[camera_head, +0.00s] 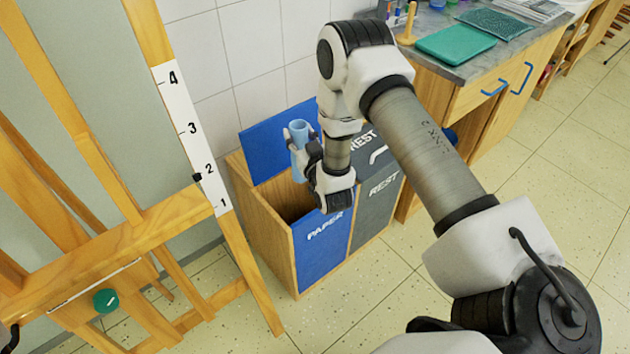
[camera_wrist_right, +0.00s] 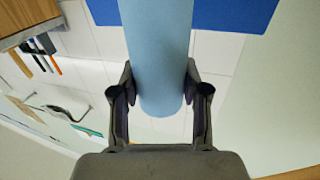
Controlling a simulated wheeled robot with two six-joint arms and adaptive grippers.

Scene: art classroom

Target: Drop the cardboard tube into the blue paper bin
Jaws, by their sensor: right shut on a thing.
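The light blue cardboard tube (camera_head: 299,132) stands roughly upright in my right gripper (camera_head: 300,146), which is shut on it. In the head view they appear over the open top of the blue paper bin (camera_head: 320,249), in front of its raised blue lid (camera_head: 268,142). The bin's front reads PAPER, and its dark opening is partly hidden by my right arm. In the right wrist view the tube (camera_wrist_right: 157,45) runs between the two fingers (camera_wrist_right: 160,88), with a blue panel (camera_wrist_right: 235,12) behind it. My left gripper is not in view.
The grey REST bin (camera_head: 377,205) adjoins the paper bin on the right. A wooden easel (camera_head: 120,235) with a number strip stands close on the left. A counter (camera_head: 455,65) with a green tray (camera_head: 455,45) is behind on the right. The tiled floor in front is clear.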

